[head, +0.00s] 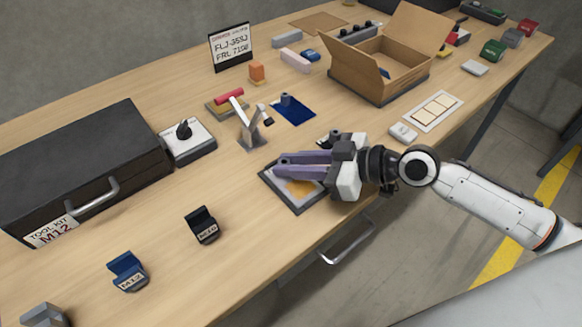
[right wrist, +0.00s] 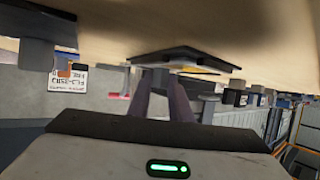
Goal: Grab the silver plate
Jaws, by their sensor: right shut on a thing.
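My right gripper (head: 283,166) reaches in from the right, low over a flat, dark-rimmed plate or tray (head: 312,205) near the front edge of the table. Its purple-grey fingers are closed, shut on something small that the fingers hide. The tray has a pale grey inside with an orange-yellow patch. In the right wrist view, which is upside down, the gripper (right wrist: 165,80) reaches toward the dark flat tray (right wrist: 185,55). I cannot tell a separate silver plate in either view. My left gripper is out of view.
A black tool kit case (head: 80,160) stands at the left. A silver angled stand (head: 250,128) and a blue mat (head: 294,112) lie behind the gripper. An open cardboard box (head: 378,75) is at the back right. Small black (head: 203,225) and blue (head: 128,270) holders stand at the front left.

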